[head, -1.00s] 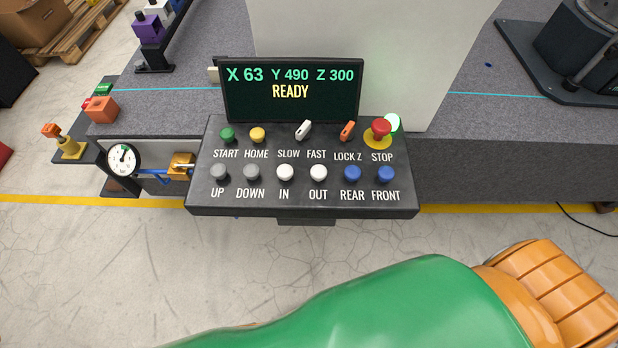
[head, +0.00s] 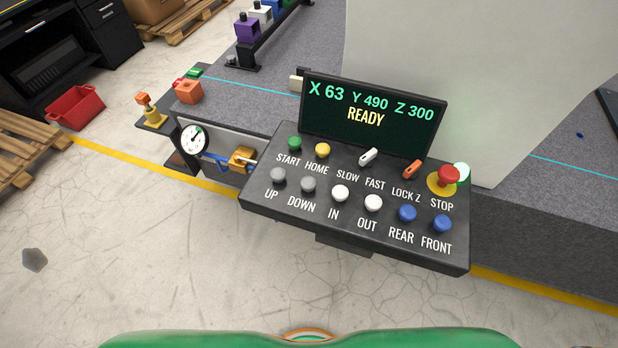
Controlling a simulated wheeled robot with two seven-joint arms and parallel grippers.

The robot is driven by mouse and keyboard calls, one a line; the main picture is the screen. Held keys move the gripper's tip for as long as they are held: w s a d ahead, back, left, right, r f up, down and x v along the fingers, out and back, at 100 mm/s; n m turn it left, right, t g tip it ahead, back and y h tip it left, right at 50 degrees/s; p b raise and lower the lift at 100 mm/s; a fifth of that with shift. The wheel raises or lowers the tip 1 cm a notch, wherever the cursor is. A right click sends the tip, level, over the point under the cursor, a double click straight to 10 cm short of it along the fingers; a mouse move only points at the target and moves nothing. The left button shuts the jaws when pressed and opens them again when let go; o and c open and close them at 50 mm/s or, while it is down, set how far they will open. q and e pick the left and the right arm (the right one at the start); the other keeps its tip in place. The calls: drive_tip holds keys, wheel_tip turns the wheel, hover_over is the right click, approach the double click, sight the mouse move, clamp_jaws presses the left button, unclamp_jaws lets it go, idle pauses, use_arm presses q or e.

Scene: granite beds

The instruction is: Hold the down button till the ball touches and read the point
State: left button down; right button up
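The grey DOWN button (head: 308,184) is in the lower row of the black control panel (head: 355,240), between the UP button (head: 278,175) and the white IN button (head: 340,193). No gripper or finger touches it. The screen (head: 372,115) above the panel reads X 63, Y 490, Z 300 and READY. No probe ball is visible. Neither gripper is in view; only green and orange parts of mine show at the bottom edge.
The red STOP button (head: 448,176) sits at the panel's right, beside a lit green lamp (head: 461,172). A dial gauge (head: 193,139) and orange block (head: 188,91) are at the granite bed's left end. Open floor lies in front of the panel.

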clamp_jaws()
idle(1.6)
